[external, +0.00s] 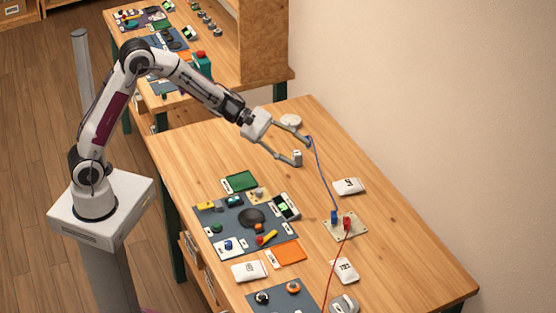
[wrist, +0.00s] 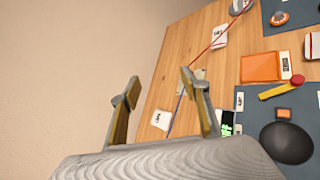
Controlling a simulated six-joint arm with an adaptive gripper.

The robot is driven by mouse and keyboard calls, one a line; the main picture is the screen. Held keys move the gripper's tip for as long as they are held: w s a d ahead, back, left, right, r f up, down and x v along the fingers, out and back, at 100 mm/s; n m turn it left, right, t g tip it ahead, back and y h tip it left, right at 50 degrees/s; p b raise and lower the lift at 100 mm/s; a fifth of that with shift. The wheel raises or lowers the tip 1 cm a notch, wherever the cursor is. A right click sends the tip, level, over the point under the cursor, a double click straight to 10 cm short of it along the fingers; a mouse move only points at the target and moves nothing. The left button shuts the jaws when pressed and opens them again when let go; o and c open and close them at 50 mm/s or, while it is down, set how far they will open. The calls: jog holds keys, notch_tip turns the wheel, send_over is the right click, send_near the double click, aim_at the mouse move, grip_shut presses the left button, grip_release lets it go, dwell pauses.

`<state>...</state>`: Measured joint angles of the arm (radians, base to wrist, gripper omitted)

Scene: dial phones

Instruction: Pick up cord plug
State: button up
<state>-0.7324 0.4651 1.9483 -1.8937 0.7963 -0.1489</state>
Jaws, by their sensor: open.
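A blue plug (external: 333,216) and a red plug (external: 347,223) stand on a small pale socket board (external: 335,232) at the right of the table. A blue cord (external: 321,176) runs from the blue plug up towards my gripper's far finger. A red cord (external: 335,264) runs from the red plug towards the front edge. My gripper (external: 303,149) is open and empty, farther back than the board. In the wrist view, the red cord (wrist: 218,38) and blue cord (wrist: 176,112) show beyond my gripper (wrist: 160,76); its right finger hides part of the board.
White labelled packets (external: 348,187) (external: 344,271) lie on both sides of the board. A dark mat (external: 232,229) with several small parts is to its left, beside an orange tray (external: 287,253). A round white object (external: 290,121) sits behind my gripper. A wall borders the right.

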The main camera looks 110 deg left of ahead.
jog(key=s+a+f+n+y, duration=0.2)
jog(key=a+f+n, duration=0.2)
jog(key=a, duration=0.4)
jog(key=s+a+f+n+g+y, duration=0.1)
jog(key=s+a+f+n+y, duration=0.2)
jog(key=a+f, duration=0.3)
jog(key=s+a+f+n+y, duration=0.2)
jog(key=a+f+n, duration=0.3)
jog(key=a, duration=0.6)
jog(key=shift+s+a+g+y, duration=0.3)
jog(key=shift+s+a+y, duration=0.05)
jog(key=shift+a+y, duration=0.05)
jog(key=s+a+f+n+y, duration=0.1)
jog(key=s+a+f, duration=0.1)
jog(key=s+a+f+n+g+y, duration=0.1)
jog(key=s+a+f+n, duration=0.1)
jog(key=s+a+f, duration=0.1)
jog(key=shift+s+a+f+n, duration=0.15)
jog(key=shift+a+f+n, duration=0.05)
jog(key=shift+a+n, duration=0.1)
jog(key=shift+g, duration=0.3)
jog(key=shift+x, duration=1.35)
jog(key=shift+x, duration=2.55)
jog(key=shift+r, duration=0.15)
